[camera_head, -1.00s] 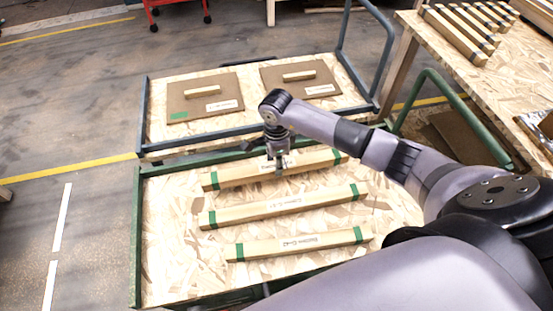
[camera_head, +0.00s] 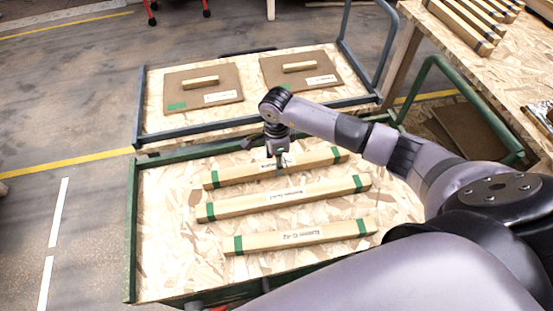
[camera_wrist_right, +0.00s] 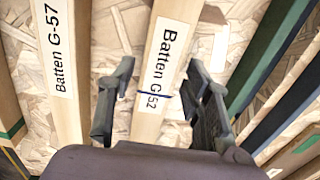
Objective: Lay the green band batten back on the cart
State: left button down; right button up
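Three pale wooden battens with green end bands lie on the chipboard deck of the green-framed cart (camera_head: 160,265): a far one (camera_head: 232,175), a middle one (camera_head: 235,206) and a near one (camera_head: 290,238). My right gripper (camera_head: 279,166) is at the middle of the far batten. In the right wrist view my gripper (camera_wrist_right: 158,95) is open, its fingers on either side of a batten labelled G-52 (camera_wrist_right: 165,70), with gaps to both sides. A batten labelled G-57 (camera_wrist_right: 62,95) lies to the left there. My left gripper is not in view.
A blue-grey framed cart (camera_head: 240,128) stands directly behind, bearing two brown panels (camera_head: 182,95) (camera_head: 275,72) with wooden handles. A chipboard table (camera_head: 480,75) with several battens (camera_head: 455,30) is at the right. A green rail (camera_head: 440,65) rises at the cart's right.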

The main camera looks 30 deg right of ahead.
jog(key=shift+o, duration=0.8)
notch_tip(320, 180, up, 12)
dwell(0.3)
